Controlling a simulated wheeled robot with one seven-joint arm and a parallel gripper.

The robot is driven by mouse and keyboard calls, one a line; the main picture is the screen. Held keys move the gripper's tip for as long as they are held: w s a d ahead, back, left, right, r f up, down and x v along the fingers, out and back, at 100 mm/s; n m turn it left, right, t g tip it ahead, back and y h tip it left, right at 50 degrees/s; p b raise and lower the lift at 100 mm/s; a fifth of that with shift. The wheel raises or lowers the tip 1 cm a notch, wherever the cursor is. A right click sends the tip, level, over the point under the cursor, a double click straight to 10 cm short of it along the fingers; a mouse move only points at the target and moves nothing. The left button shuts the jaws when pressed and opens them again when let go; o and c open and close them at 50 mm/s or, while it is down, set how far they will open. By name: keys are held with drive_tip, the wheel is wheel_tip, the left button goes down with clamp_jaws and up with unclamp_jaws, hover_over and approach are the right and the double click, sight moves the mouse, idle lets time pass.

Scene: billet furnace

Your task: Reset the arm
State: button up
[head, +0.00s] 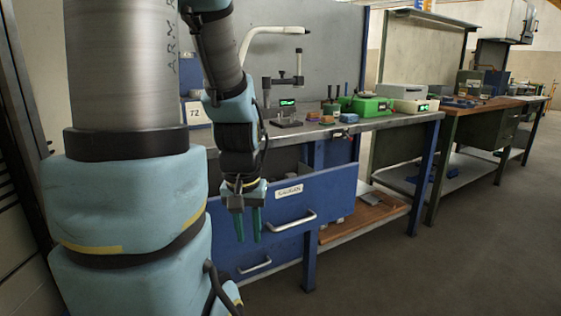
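My gripper (249,225) hangs pointing down in the head view, in front of the blue drawer unit (340,192) of the near workbench. Its two dark green fingers are a little apart with a narrow gap between them, and I see nothing held. The arm reaches down from the top of the picture, and its large near link fills the left side. The upper drawer has a silver handle (293,220) and a white label to the right of my gripper. I cannot tell whether my gripper touches the drawer front.
The near workbench top (372,125) carries a measuring stand (287,90), a green device (367,105) and small tools. A lower shelf (362,220) is under it. More workbenches (470,125) stand to the right. The grey floor (450,260) at the lower right is clear.

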wheel_tip(320, 180, up, 14)
drive_tip(key=p, duration=1.2)
drive_tip(key=shift+f, duration=0.15)
